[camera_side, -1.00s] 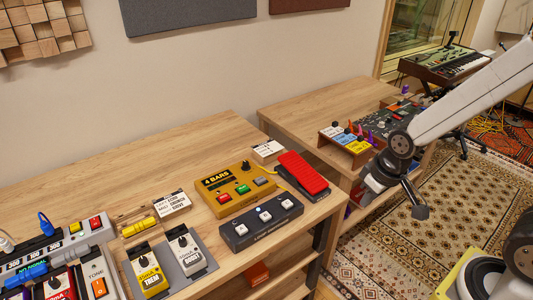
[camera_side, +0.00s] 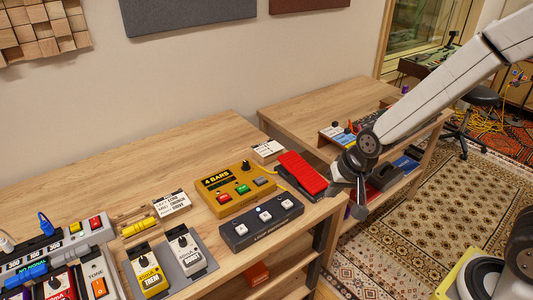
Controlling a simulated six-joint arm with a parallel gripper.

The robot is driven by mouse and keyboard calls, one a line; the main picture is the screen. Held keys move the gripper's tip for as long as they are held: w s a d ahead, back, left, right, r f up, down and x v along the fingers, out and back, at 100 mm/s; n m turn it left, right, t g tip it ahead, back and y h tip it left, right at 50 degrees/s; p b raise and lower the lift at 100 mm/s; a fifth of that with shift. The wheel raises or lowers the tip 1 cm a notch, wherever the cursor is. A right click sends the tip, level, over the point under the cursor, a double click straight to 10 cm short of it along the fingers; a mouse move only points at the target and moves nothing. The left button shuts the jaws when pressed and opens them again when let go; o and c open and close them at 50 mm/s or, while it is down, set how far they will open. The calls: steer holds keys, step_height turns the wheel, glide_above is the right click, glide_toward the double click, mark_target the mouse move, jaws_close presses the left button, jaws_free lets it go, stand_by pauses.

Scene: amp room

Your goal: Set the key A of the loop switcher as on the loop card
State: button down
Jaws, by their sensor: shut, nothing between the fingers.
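The dark blue-grey box with three pale keys, which looks like the loop switcher (camera_side: 235,239), lies at the front edge of the near bench. Its leftmost key (camera_side: 240,230) is probably key A; the lettering is too small to read. A small blue light shows on its top. A white card (camera_side: 267,148) stands behind the red pedal, and another white card (camera_side: 171,203) stands further left; I cannot tell which is the loop card. My gripper (camera_side: 359,213) points down, shut and empty, off the bench's right end, to the right of the switcher and apart from it.
The yellow "4 BARS" box (camera_side: 235,168) sits behind the switcher. A red treadle pedal (camera_side: 302,174) stands between it and my gripper. TREM (camera_side: 150,277) and BOOST pedals (camera_side: 184,252) are to the left. The second bench (camera_side: 300,110) is behind my arm.

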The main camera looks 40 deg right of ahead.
steer(key=w+a+f+m+t, duration=0.2)
steer(key=w+a+m, duration=0.4)
steer(key=w+m, duration=0.2)
steer(key=m+t+y, duration=0.1)
steer(key=m+t, duration=0.2)
steer(key=m, duration=0.8)
glide_above(244, 230)
steer(key=shift+f, duration=1.55)
steer(key=shift+f, duration=0.2)
steer(key=shift+f, duration=4.2)
steer(key=shift+f, duration=0.15)
steer(key=shift+f, duration=0.3)
